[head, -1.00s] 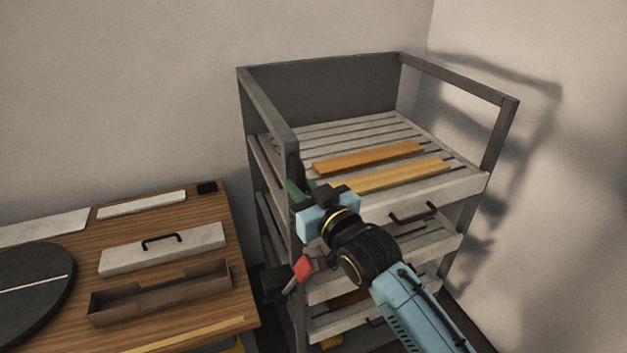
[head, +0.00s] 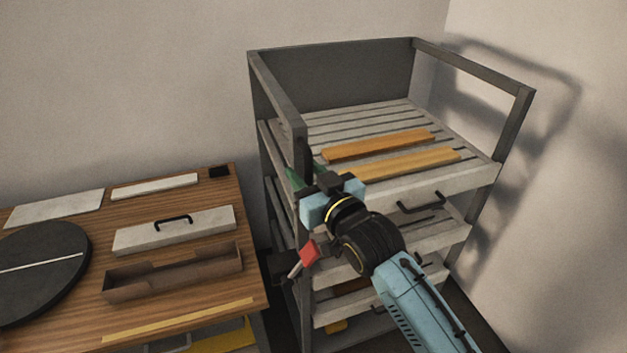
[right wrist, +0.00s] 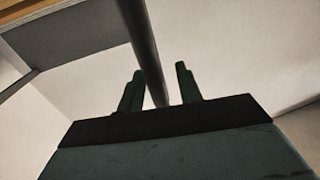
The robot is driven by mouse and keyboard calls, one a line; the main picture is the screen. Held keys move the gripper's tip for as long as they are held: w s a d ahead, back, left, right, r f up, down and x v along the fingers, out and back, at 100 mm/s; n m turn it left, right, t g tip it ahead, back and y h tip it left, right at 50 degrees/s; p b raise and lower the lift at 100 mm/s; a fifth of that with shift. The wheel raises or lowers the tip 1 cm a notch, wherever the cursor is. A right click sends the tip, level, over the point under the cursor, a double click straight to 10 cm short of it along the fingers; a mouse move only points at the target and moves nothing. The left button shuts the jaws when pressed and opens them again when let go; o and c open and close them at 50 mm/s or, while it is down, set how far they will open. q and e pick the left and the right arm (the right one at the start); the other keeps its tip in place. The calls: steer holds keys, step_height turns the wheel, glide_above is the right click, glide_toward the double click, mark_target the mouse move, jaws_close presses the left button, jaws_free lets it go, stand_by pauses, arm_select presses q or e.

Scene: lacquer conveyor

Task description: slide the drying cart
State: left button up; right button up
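The drying cart (head: 278,92) is a grey frame with slatted shelves, standing against the wall right of centre in the head view. My right gripper (head: 308,176) is at the cart's front left upright, with its green fingertips on either side of it. In the right wrist view a dark upright bar (right wrist: 146,45) runs between the two fingers (right wrist: 160,88). The fingers are apart, and a gap shows between the bar and the right-hand finger. Contact on the other side is hard to tell. My left gripper is not in view.
Two orange-brown boards (head: 378,146) lie on the cart's top shelf, above a dark handle (head: 421,203). A wooden table (head: 185,297) stands close on the left, with a handled grey lid (head: 205,229), an open trough (head: 172,276) and a black disc (head: 40,285). A wall is on the right.

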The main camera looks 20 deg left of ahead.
steer(key=b+v, duration=0.1)
steer(key=v, duration=1.2)
steer(key=shift+s+f, duration=0.1)
